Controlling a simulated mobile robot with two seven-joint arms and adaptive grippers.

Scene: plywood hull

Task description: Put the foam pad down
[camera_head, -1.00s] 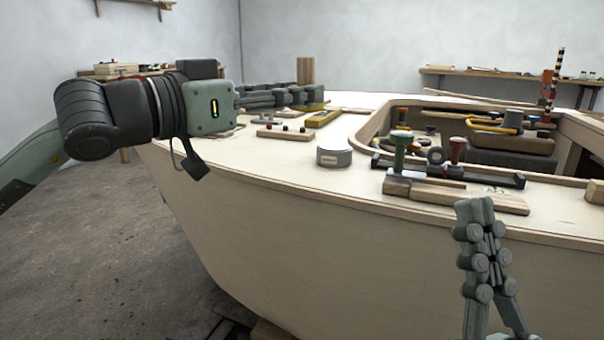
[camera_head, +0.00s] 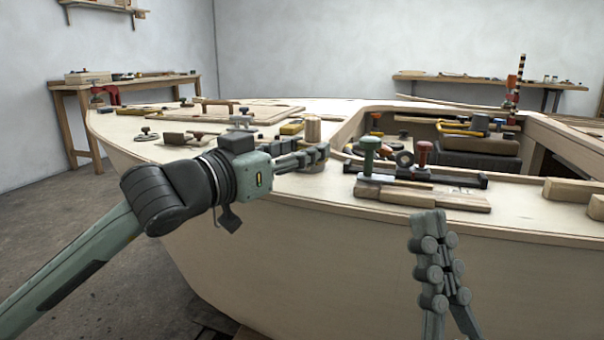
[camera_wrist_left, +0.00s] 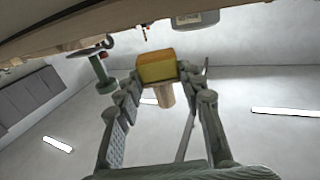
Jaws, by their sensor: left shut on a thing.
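The foam pad (camera_wrist_left: 157,66) is a yellow block between the fingertips of my left gripper (camera_wrist_left: 160,80) in the left wrist view. A pale wooden post stands against it there. The yellow part is hidden by the fingers there. In the upside-down wrist view the pad appears held a little off the deck. My right gripper (camera_head: 437,245) points up in front of the hull, with no visible object in it; its opening is unclear.
The plywood deck (camera_head: 230,150) carries clamps, a yellow block (camera_head: 291,128) and wood strips. Green-handled (camera_head: 370,150) and red-handled (camera_head: 423,155) tools stand right of my left gripper. A grey tin (camera_wrist_left: 195,19) shows in the wrist view. The open cockpit is further right.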

